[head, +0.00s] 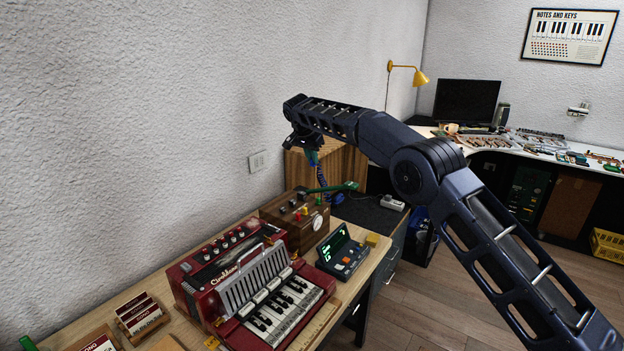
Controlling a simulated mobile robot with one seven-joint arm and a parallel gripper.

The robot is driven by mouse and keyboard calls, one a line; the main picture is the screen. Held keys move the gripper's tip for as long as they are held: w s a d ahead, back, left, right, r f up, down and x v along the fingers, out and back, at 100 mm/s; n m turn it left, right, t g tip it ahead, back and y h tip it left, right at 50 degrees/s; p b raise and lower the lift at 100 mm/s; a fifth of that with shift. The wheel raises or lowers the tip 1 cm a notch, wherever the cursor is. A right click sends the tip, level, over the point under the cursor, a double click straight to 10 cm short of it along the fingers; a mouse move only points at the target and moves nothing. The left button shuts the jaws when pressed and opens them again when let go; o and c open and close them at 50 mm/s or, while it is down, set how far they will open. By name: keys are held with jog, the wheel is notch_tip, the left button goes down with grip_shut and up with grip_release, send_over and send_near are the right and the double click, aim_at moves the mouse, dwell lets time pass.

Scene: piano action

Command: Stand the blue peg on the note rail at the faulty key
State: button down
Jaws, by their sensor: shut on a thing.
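My gripper (306,143) is at the far end of the arm, above the brown wooden box with a dial (288,222). It is shut on a small blue-green thing (312,157), with a dark blue coiled cord (323,183) hanging just below. The fingers are mostly hidden and I cannot tell exactly what is held. I cannot make out a blue peg. The red accordion (226,262) lies on the bench with its piano keys (283,313) facing front right. A pale wooden strip (318,326), perhaps the note rail, runs along the keys. No key looks plainly faulty.
A dark tuner-like device with a green display (343,252) and a yellow block (372,240) stand right of the accordion. Card boxes (140,315) stand at front left. The wall (150,120) borders the bench.

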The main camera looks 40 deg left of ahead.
jog(key=shift+r, duration=0.35)
jog(key=shift+s+f, duration=0.1)
jog(key=shift+s, duration=0.3)
jog(key=s+d+f, duration=0.2)
jog(key=s+f, duration=0.1)
jog(key=s, duration=0.7)
jog(key=s+d+f, duration=0.5)
jog(key=s+d, duration=0.7)
jog(key=s, duration=0.1)
jog(key=s+d+f, duration=0.5)
jog(key=s+d, duration=0.7)
jog(key=s, duration=0.1)
notch_tip(320, 180, down, 20)
jog(key=shift+w+d+r, duration=0.15)
jog(key=shift+r, duration=0.05)
jog(key=shift+f, duration=0.15)
jog(key=c, duration=1.7)
grip_release()
